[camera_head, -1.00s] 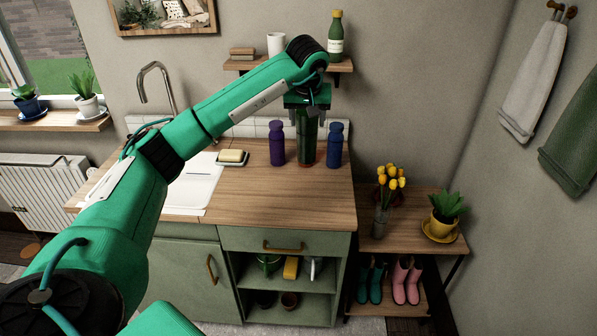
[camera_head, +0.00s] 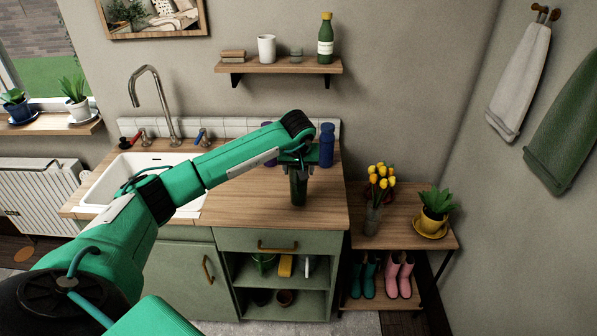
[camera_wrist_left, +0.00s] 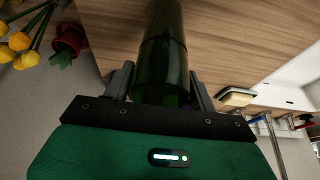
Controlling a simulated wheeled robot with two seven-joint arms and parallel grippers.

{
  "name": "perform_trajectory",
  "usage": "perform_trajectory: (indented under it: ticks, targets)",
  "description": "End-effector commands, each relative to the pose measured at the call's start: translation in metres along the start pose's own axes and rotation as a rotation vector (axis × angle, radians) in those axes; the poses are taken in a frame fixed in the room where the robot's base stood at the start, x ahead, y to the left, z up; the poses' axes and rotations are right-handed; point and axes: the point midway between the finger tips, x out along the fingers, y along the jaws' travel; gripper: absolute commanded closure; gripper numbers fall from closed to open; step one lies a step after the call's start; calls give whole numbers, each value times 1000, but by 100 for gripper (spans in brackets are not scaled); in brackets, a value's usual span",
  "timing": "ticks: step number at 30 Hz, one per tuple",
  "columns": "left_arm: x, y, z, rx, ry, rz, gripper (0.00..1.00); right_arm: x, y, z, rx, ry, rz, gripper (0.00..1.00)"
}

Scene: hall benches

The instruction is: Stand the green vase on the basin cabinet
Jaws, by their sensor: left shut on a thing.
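The green vase (camera_head: 298,190), dark green and glassy, is upright over the wooden top of the basin cabinet (camera_head: 255,213), right of the basin. My left gripper (camera_head: 298,170) is shut on its upper part from above. I cannot tell whether its base touches the top. In the left wrist view the vase (camera_wrist_left: 165,50) runs away from between the fingers (camera_wrist_left: 161,88), with the wooden top (camera_wrist_left: 240,45) beyond it. My right gripper is not in view.
A blue bottle (camera_head: 327,145) and a mostly hidden purple bottle (camera_head: 268,131) stand behind my gripper. A soap dish (camera_wrist_left: 237,98) shows in the wrist view. A shelf (camera_head: 280,67) hangs above. Tulips (camera_head: 381,182) stand on the lower bench at right. The top's front is clear.

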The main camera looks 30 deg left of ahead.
Motion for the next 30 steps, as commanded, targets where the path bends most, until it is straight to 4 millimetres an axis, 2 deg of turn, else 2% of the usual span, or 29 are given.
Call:
perform_trajectory:
  ticks: [4, 15, 16, 18, 30]
  targets:
    - [14, 0, 6, -1, 0, 0, 100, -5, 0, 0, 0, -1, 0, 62]
    - [19, 0, 8, 0, 2, 0, 100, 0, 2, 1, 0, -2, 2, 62]
    - [19, 0, 8, 0, 0, -1, 37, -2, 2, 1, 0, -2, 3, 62]
    - [18, 0, 8, 0, 0, -1, 23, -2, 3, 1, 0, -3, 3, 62]
    - [13, 0, 6, 0, 1, 1, 21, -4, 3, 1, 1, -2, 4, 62]
